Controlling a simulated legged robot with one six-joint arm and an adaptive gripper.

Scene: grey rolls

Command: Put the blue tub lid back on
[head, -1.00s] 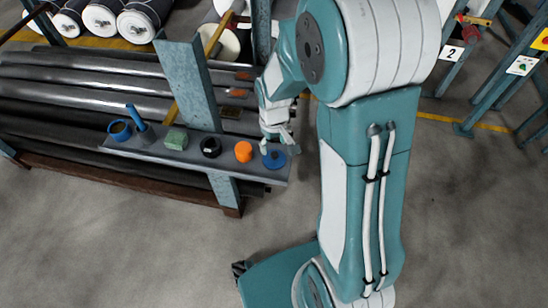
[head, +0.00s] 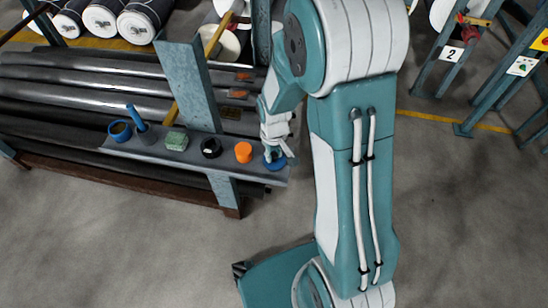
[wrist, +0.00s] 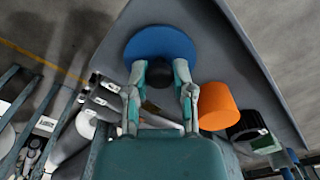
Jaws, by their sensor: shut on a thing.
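The blue lid (head: 276,166) is a flat round disc at the right end of the grey shelf (head: 200,160). In the wrist view the lid (wrist: 160,40) shows a dark knob (wrist: 160,74) at its middle. My gripper (head: 273,155) is over the lid, and in the wrist view its fingers (wrist: 161,72) are closed on either side of the knob. I cannot tell whether the lid still touches the shelf.
Between lid and tub stand an orange cylinder (head: 243,152), a black round item (head: 211,147), a green block (head: 176,141) and an upright blue-handled item (head: 137,119). A blue-grey post (head: 187,85) rises behind the shelf. Long dark rolls (head: 60,90) lie behind.

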